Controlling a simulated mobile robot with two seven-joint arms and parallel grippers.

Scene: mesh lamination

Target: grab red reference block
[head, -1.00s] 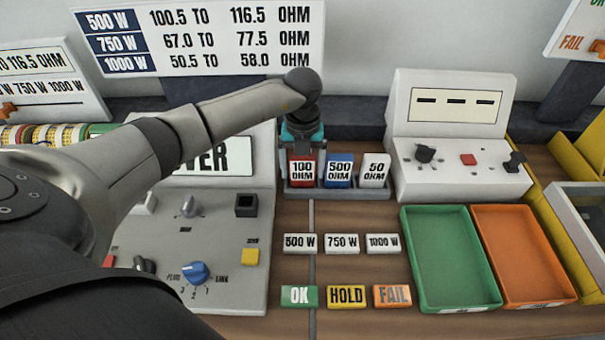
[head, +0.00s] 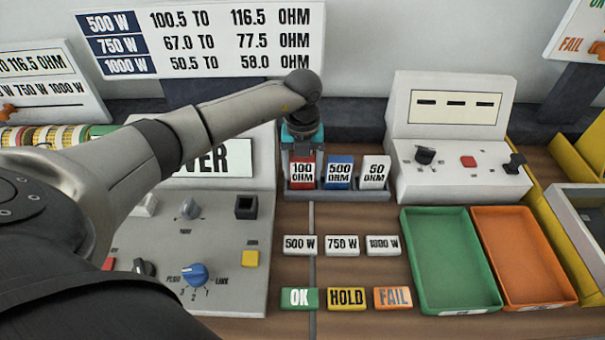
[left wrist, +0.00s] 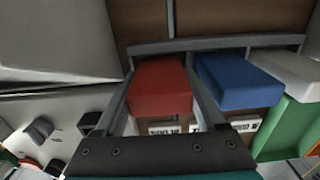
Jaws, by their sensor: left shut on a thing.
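The red reference block (head: 302,173), labelled 100 OHM, stands in the left slot of a grey holder (head: 336,196). My left gripper (head: 302,150) reaches down over it from above. In the left wrist view the two fingers of my left gripper (left wrist: 163,100) lie along both sides of the red block (left wrist: 160,84), shut on it. The blue 500 OHM block (head: 339,172) and the white 50 OHM block (head: 375,171) stand to its right in the same holder. My right gripper is not in view.
A grey panel with knobs (head: 205,235) stands left of the holder, and a white meter box (head: 450,135) to the right. A green tray (head: 452,258) and an orange tray (head: 523,255) lie at right. Small label blocks, such as OK (head: 299,298), sit in front.

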